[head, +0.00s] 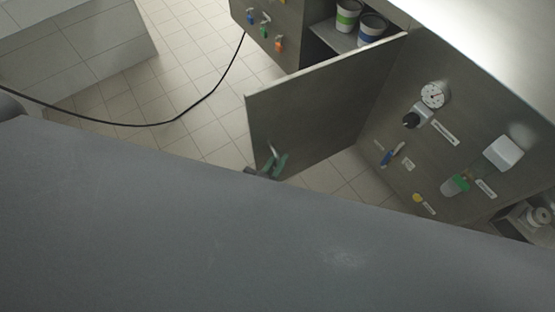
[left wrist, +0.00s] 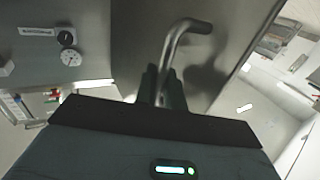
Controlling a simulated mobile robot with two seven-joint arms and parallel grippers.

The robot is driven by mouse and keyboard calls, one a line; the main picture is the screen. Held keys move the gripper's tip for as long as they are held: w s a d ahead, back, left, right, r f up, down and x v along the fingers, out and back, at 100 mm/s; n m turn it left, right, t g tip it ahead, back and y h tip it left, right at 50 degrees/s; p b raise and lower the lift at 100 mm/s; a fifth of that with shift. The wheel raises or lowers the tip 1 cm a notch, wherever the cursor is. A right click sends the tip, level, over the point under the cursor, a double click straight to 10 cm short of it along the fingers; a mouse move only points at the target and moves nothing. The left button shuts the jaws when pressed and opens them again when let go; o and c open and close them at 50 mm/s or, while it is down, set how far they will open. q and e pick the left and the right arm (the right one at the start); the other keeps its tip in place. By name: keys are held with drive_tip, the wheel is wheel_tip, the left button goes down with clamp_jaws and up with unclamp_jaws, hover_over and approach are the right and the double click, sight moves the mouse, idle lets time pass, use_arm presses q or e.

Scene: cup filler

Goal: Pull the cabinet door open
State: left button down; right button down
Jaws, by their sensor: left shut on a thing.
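The cabinet door (head: 318,108) is a dark grey panel in the head view, and it stands swung well out from the cabinet front (head: 470,130). Cups (head: 371,28) show on a shelf inside the opening. My left gripper (head: 275,165) is at the lower left part of the door, with green fingers. In the left wrist view its fingers (left wrist: 163,90) are shut on the bent metal door handle (left wrist: 184,32), on the door's face (left wrist: 135,40). Most of my left arm's contact is hidden in the head view. My right gripper is in neither view.
The cabinet front right of the door carries a dial (head: 434,94), a black knob (head: 411,120) and a white box (head: 503,152). A black cable (head: 150,125) hangs across the tiled floor (head: 185,60). A pale block (head: 75,50) stands at the upper left.

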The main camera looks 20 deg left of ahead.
use_arm(q)
drive_tip(key=c, duration=1.6)
unclamp_jaws()
drive_tip(key=v, duration=0.7)
drive_tip(key=shift+s+b, duration=0.35)
drive_tip(key=shift+s, duration=0.05)
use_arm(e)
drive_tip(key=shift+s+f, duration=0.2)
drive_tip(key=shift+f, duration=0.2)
use_arm(q)
drive_tip(key=shift+a, duration=0.1)
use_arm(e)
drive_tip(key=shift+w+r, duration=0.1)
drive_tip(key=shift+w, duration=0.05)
